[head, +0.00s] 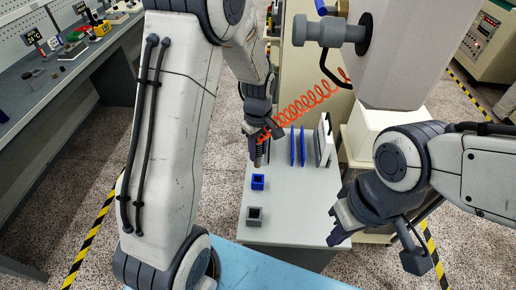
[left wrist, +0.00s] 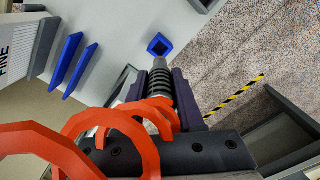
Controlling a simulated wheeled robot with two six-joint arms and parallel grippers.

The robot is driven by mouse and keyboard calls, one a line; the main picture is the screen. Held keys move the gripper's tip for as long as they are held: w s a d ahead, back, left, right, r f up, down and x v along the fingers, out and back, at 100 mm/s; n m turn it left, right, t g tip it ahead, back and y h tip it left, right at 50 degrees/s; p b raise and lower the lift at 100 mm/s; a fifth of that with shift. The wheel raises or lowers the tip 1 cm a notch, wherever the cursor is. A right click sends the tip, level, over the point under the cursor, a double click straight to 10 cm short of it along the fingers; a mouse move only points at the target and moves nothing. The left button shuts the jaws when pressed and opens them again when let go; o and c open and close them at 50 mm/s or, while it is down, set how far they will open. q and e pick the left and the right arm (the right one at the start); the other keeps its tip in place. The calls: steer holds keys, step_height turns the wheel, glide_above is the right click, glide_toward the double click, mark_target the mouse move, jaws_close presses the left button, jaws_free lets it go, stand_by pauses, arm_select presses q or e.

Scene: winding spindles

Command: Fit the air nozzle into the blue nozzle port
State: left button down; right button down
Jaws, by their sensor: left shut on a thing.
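My left gripper (head: 258,132) is shut on the air nozzle (head: 258,154), a dark ribbed cylinder with a grey tip. It points down, roughly upright, above the white cabinet top. The blue nozzle port (head: 257,182), a small square socket, stands just below the tip in the head view, with a small gap between them. In the left wrist view, the nozzle (left wrist: 160,84) lies between the fingers, and its tip appears just short of the blue port (left wrist: 159,46). My right gripper (head: 338,225) hangs at the cabinet's right side; its finger gap is unclear.
An orange coiled hose (head: 308,99) runs from the nozzle up to the right. A grey square port (head: 254,215) is in front of the blue one. Blue upright plates (head: 302,146) and a pale panel (head: 324,140) stand to the right. The cabinet top (head: 290,190) is otherwise clear.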

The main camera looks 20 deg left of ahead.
mark_target(258, 167)
arm_select(q)
steer(key=shift+d+r, duration=0.1)
steer(key=shift+d, duration=0.05)
step_height(258, 167, down, 6)
steer(key=b, duration=0.4)
steer(key=shift+r, duration=0.2)
steer(key=shift+f, duration=0.2)
steer(key=shift+p, duration=0.3)
stand_by(1.3)
steer(key=shift+f+b, duration=1.85)
steer(key=shift+f, duration=0.7)
steer(key=shift+c, duration=2.2)
jaws_free()
